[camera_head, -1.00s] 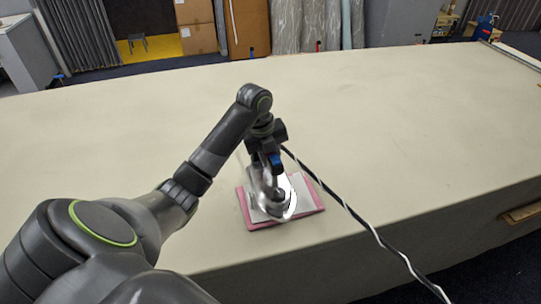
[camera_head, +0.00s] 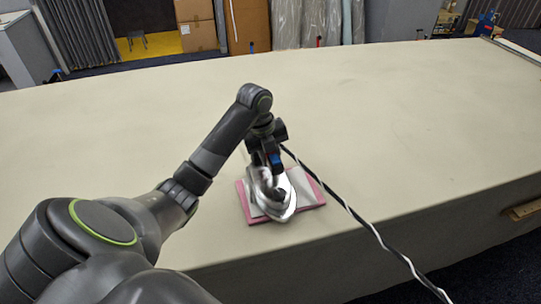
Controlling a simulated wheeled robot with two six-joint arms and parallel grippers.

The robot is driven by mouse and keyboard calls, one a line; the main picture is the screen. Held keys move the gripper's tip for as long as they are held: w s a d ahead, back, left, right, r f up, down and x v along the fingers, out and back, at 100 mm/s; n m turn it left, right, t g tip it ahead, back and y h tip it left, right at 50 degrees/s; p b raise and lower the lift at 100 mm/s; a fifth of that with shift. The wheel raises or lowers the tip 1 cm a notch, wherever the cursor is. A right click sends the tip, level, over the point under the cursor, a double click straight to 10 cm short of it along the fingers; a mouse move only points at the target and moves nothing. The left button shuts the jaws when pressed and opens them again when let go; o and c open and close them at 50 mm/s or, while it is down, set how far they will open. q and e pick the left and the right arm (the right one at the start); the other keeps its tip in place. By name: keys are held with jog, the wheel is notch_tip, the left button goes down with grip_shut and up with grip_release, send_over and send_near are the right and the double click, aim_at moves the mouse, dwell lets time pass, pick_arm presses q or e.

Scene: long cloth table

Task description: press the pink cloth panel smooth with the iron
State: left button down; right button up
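The pink cloth panel (camera_head: 318,187) lies flat near the front edge of the table, with a pale grey-white layer (camera_head: 302,183) on top of it. The silver-white iron (camera_head: 284,208) is over the middle of the panel and covers much of it. My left gripper (camera_head: 268,182) comes down from above and is shut on the iron's upper part. The fingertips are small and partly blurred against the iron. Whether the iron's sole touches the cloth cannot be told from this angle. My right gripper is not in view.
A black-and-white cord (camera_head: 350,209) runs from near the gripper across the table and over the front edge at the lower right. The long beige table (camera_head: 420,130) is otherwise clear around the panel. Cardboard boxes (camera_head: 197,30) and rolls stand beyond the far edge.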

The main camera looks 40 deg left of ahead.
pick_arm(q)
jog(key=shift+f, duration=0.45)
dwell(0.3)
jog(key=shift+s+d+f+b, duration=0.1)
jog(key=shift+s+f+b, duration=0.05)
jog(key=shift+f+b, duration=0.15)
dwell(1.5)
jog(key=shift+r, duration=0.15)
jog(key=shift+r+p, duration=0.95)
jog(key=shift+p, duration=0.1)
notch_tip(320, 180, up, 5)
jog(key=p, duration=0.5)
jog(key=shift+r, duration=0.15)
jog(key=shift+w, duration=0.2)
